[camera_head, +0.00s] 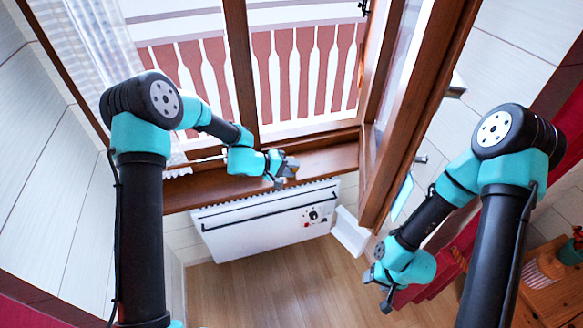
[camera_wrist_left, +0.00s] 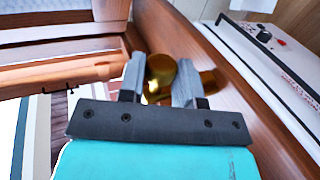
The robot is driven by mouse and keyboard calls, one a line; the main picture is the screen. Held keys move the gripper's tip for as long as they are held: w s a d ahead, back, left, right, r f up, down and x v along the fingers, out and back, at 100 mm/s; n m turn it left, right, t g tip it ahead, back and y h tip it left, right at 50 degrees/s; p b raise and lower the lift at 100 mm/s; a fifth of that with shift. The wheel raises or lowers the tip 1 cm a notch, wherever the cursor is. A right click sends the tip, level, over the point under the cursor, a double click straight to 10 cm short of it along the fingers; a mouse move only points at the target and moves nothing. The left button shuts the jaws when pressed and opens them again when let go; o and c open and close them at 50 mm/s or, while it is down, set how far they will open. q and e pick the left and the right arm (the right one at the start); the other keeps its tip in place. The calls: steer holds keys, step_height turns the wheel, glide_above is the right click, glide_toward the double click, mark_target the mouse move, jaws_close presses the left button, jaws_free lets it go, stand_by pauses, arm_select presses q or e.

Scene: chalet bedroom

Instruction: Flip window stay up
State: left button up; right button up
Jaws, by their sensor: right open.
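In the left wrist view a rounded brass piece (camera_wrist_left: 160,72), which looks like part of the window stay, shows between the two grey fingers of my left gripper (camera_wrist_left: 158,82). More brass shows right of the fingers. Whether the fingers touch it cannot be told. In the head view my left gripper (camera_head: 289,168) is low at the window, over the wooden sill (camera_head: 330,158); the stay cannot be made out there. The open window sash (camera_head: 405,125) stands to its right.
A white radiator (camera_head: 265,222) with a dial is mounted below the sill. A lace curtain (camera_head: 95,45) hangs at the left. A wooden cabinet (camera_head: 548,292) stands at the lower right. The floor (camera_head: 270,290) between my arms is clear.

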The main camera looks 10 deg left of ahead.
arm_select(q)
steer(key=o, duration=0.5)
steer(key=shift+c, duration=0.2)
steer(key=shift+a, duration=0.15)
steer(key=v, duration=1.7)
steer(key=shift+r, duration=0.15)
steer(key=shift+s, duration=0.1)
steer(key=s+f+m+g+y, duration=0.2)
steer(key=s+f+y, duration=0.6)
steer(key=s+f, duration=1.5)
steer(key=shift+a+f+m+g+y, duration=0.2)
steer(key=shift+f+m+g+y, duration=0.25)
steer(key=shift+g, duration=0.75)
